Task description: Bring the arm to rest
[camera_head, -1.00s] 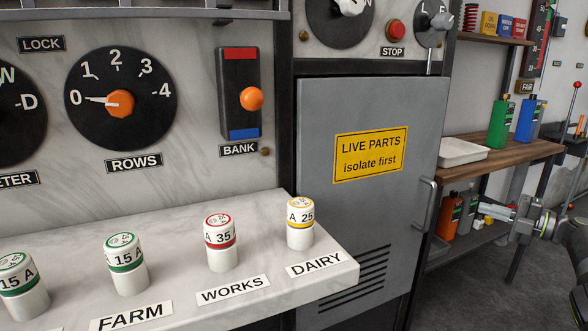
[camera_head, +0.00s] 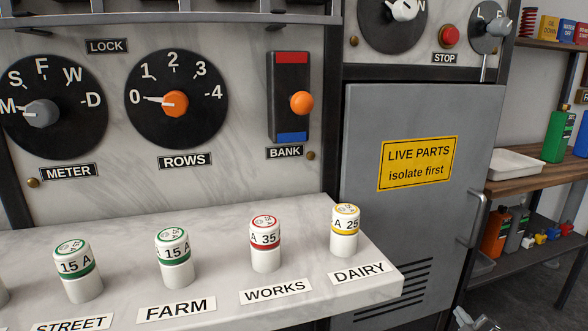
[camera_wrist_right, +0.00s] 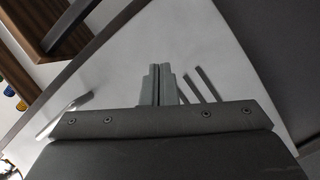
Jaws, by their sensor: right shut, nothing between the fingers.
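My right gripper (camera_head: 468,318) shows only in part at the bottom edge of the head view, below the grey cabinet door. In the right wrist view its two fingers (camera_wrist_right: 156,72) are together, with nothing between them. They are in front of a pale grey surface with a bar handle (camera_wrist_right: 65,112) at the left. My left gripper is in neither view.
The grey cabinet (camera_head: 410,110) with a yellow sign (camera_head: 418,163) stands near my right arm, its handle (camera_head: 477,218) jutting out. Several fuses, such as the red-banded one (camera_head: 265,255), stand on a marble ledge (camera_head: 375,280). Wooden shelves (camera_head: 535,178) are at right.

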